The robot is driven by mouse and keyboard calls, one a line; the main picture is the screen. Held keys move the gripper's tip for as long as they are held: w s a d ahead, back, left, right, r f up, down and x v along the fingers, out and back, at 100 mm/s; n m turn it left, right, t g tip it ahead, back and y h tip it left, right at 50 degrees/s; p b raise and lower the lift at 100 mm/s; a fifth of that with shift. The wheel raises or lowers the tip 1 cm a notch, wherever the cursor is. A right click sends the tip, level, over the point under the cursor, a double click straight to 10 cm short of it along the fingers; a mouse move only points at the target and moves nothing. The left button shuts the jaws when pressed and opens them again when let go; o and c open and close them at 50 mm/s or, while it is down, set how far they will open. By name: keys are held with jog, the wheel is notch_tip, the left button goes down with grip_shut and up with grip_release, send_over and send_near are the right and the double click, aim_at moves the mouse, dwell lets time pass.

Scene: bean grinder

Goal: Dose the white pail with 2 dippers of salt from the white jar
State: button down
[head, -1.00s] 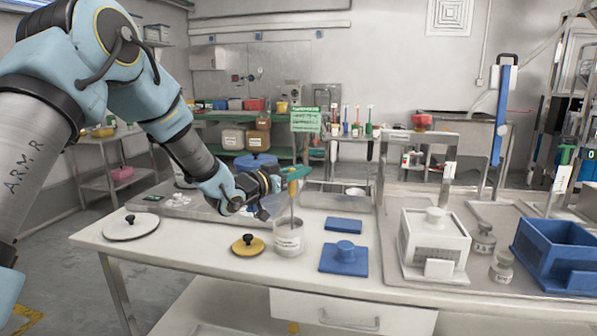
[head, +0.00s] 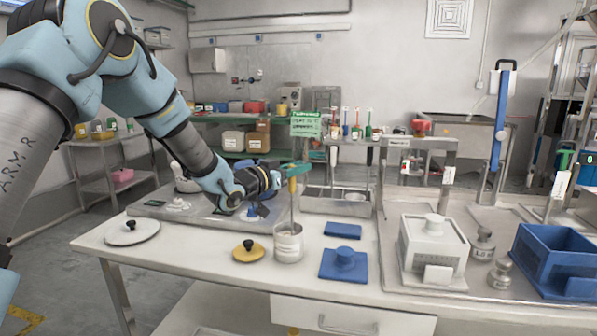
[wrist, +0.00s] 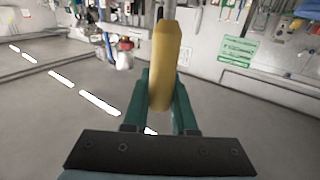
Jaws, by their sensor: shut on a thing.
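My gripper (head: 291,172) is shut on the yellow handle of a dipper (head: 292,188). In the wrist view the yellow handle (wrist: 165,65) stands between the green fingers. The dipper's thin rod hangs down to the white jar (head: 288,246), and its lower end is hidden inside the jar. The jar stands open near the middle of the table. A whitish vessel (head: 185,182), partly hidden behind my arm, may be the white pail; I cannot tell for sure. The salt cannot be made out clearly.
A yellow lid (head: 249,254) lies left of the jar and a white lid (head: 131,234) at the table's left. A blue lid (head: 343,266) lies right of it. A white lidded box (head: 434,252) and a blue bin (head: 556,258) stand further right.

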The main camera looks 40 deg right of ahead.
notch_tip(320, 180, up, 9)
jog(key=p, duration=0.4)
dwell(0.4)
jog(key=shift+f, duration=0.1)
